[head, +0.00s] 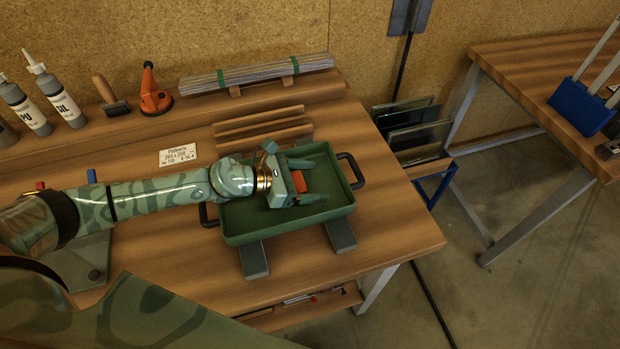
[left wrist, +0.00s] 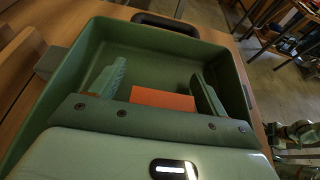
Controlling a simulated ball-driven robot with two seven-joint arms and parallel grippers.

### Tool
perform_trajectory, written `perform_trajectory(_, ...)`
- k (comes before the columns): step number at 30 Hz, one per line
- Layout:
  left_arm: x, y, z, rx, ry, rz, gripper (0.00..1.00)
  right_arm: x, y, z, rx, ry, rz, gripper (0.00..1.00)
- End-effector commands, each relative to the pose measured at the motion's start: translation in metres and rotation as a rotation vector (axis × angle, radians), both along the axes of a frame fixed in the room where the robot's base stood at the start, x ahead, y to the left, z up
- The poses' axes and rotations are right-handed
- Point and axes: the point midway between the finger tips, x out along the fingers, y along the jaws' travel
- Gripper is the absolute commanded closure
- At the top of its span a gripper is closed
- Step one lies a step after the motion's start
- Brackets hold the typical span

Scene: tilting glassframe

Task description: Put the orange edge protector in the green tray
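The orange edge protector (head: 299,181) is within the green tray's outline in the head view, between the fingers of my left gripper (head: 306,181). In the left wrist view the orange edge protector (left wrist: 163,98) shows between the two spread fingers (left wrist: 158,88), partly hidden by the gripper body. The fingers look apart, with narrow gaps beside the protector. Whether it rests on the tray floor is hard to tell. The green tray (head: 290,229) stands on the bench, and its wall shows in the left wrist view (left wrist: 60,78).
The tray has black side handles (head: 352,170) and sits on grey supports (head: 340,235). Behind it are wooden strips (head: 262,125), a paper label (head: 178,155), an orange suction tool (head: 154,98) and bottles (head: 55,90). Glass panes (head: 415,130) stand right of the bench.

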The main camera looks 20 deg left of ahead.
Motion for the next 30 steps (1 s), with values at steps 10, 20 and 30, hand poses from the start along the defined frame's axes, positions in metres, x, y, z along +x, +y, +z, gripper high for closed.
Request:
perform_trajectory(10, -0.005, 0.006, 0.006, 0.001, 0.002, 0.001, 0.24, 0.001, -0.001, 0.003, 0.0, -0.002, 0.0, 0.64)
perform_trajectory(20, -0.049, 0.064, 0.032, 0.004, 0.005, 0.001, 0.24, -0.002, -0.002, -0.01, -0.003, 0.005, 0.001, 0.64)
perform_trajectory(30, -0.067, 0.088, 0.049, 0.001, 0.0, -0.001, 0.24, -0.004, -0.002, -0.016, -0.003, 0.009, 0.001, 0.64)
